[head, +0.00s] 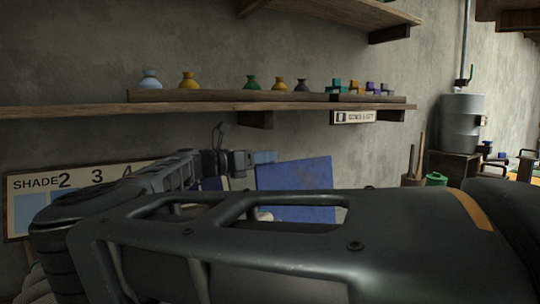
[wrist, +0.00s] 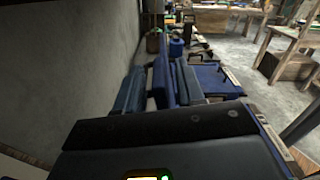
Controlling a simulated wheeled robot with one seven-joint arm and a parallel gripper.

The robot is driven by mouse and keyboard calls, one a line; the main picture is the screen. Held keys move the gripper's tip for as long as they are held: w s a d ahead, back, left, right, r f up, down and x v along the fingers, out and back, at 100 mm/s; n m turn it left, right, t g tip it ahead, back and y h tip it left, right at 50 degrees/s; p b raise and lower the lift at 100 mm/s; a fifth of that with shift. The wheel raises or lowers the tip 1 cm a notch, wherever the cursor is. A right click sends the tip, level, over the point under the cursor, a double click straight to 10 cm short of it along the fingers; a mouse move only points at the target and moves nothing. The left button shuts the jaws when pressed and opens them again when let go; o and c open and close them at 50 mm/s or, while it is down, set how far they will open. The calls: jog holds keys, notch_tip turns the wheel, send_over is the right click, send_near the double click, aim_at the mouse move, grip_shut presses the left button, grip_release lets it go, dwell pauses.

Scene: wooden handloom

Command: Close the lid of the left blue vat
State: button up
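A raised blue panel (head: 295,190), which looks like an open vat lid, stands tilted near the wall in the head view, its lower part hidden by my arm. In the wrist view, several upright dark blue panels (wrist: 161,80) stand in a row, with a flat blue top (wrist: 215,79) to their right. Which one belongs to the left vat I cannot tell. My gripper (head: 228,163) is left of the raised panel in the head view, small and partly hidden. Its fingers do not show clearly.
A wall shelf (head: 200,107) with several small jars runs above my arm. A shade board (head: 25,210) is at the left. A metal tank (head: 461,124) stands at the back right. Wooden benches (wrist: 295,45) and open floor (wrist: 245,58) lie to the right in the wrist view.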

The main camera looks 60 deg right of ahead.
jog(key=shift+x, duration=1.1)
grip_shut()
